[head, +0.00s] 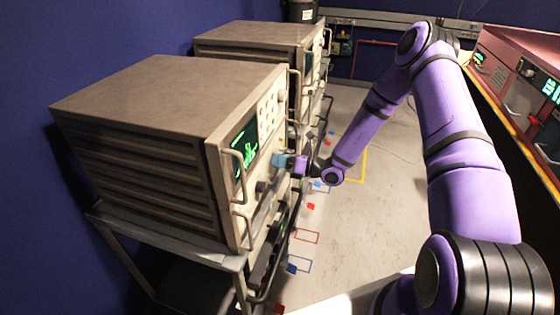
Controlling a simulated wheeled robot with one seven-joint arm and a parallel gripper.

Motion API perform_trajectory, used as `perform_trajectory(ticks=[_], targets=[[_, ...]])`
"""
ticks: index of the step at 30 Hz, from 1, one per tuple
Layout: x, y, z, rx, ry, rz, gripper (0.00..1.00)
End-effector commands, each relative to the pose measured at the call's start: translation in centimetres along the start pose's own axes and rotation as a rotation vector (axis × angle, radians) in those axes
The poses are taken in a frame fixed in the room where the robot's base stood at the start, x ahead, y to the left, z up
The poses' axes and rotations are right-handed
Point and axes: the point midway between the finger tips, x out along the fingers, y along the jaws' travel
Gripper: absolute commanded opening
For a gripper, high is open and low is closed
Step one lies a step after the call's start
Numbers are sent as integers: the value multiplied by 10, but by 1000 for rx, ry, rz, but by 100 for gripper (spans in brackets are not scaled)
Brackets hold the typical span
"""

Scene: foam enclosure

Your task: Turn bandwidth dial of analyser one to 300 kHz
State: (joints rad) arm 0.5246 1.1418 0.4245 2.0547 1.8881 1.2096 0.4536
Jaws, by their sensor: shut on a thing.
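The near analyser (170,130), a large beige box with a green-lit screen (246,148) on its front panel, stands on a grey stand at the left in the head view. Another similar analyser (265,40) stands behind it. I cannot read which one is number one. My purple arm reaches in from the right. My gripper (280,161) is at the near analyser's front panel, to the right of the screen. It is shut on a dial there. The dial is hidden by the gripper and its markings cannot be read.
Metal handles (240,178) stick out from the near analyser's front edge. A red console (520,75) lines the right side. The grey floor (340,220) between carries coloured tape outlines and is mostly clear. Dark blue walls close off the left.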

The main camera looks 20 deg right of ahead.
Motion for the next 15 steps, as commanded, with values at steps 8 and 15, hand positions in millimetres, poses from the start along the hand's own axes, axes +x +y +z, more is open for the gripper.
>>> perform_trajectory(ticks=[8,15], targets=[[0,0,0,3,0,-1,12],[0,0,0,3,0,-1,61]])
